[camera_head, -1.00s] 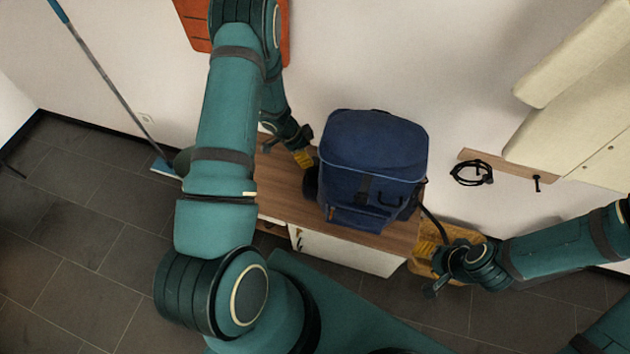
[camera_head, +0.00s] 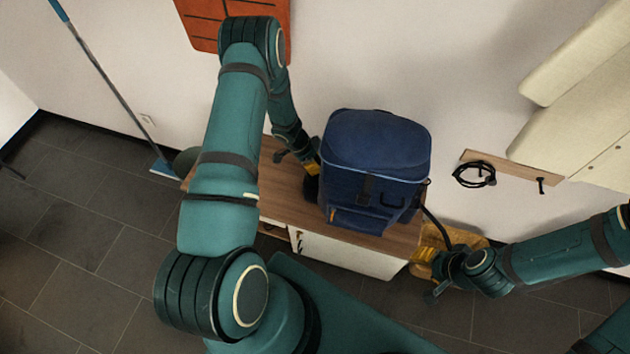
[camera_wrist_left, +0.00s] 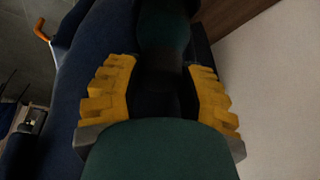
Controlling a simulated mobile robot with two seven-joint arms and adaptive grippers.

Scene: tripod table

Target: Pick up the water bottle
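A dark object that looks like the water bottle (camera_head: 311,189) stands against the left side of the blue backpack (camera_head: 375,150), mostly hidden. In the left wrist view a dark, green-tinted bottle shape (camera_wrist_left: 163,32) runs between my yellow finger pads. My left gripper (camera_head: 313,168) is at the bottle, beside the backpack. In the left wrist view its fingers (camera_wrist_left: 160,92) are spread wide on either side of the dark shape; contact is too dark to make out. My right gripper (camera_head: 424,258) is right of the cabinet, away from the bottle; its finger gap is unclear.
The backpack stands on a wooden-topped cabinet (camera_head: 282,205) against the white wall. A yellow-brown piece (camera_head: 462,238) lies beyond my right gripper. A black cable (camera_head: 474,174) hangs on a wall board. A mop (camera_head: 110,85) leans at left. The cabinet top's left end is clear.

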